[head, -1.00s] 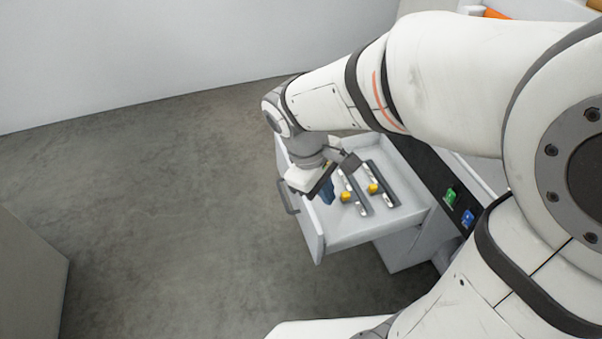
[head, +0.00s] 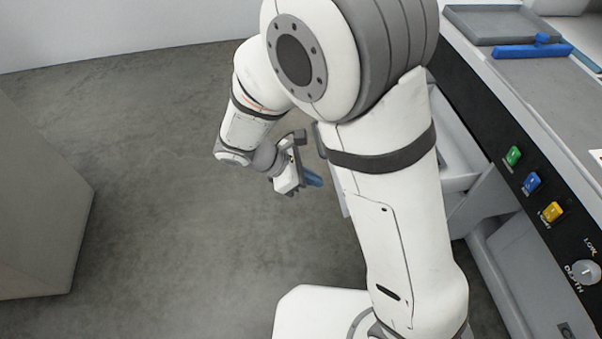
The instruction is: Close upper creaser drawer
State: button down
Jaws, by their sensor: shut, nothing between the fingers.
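The upper creaser drawer (head: 460,160) is white and stands open from the machine's side. My arm crosses in front of it and hides its middle and contents. A grey piece that looks like its handle (head: 320,142) shows just left of my arm. My gripper (head: 313,179), with blue fingertips, is shut and empty.
The creaser's dark panel carries green (head: 513,156), blue (head: 532,182) and yellow (head: 552,212) buttons and a depth knob (head: 586,272). A grey block (head: 40,200) stands at left. Open floor (head: 190,220) lies between.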

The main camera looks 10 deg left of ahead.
jog(key=w+d+f, duration=0.1)
jog(key=d+f, duration=0.1)
jog(key=d, duration=0.4)
jog(key=shift+w+b, duration=0.3)
jog(key=shift+b, duration=0.15)
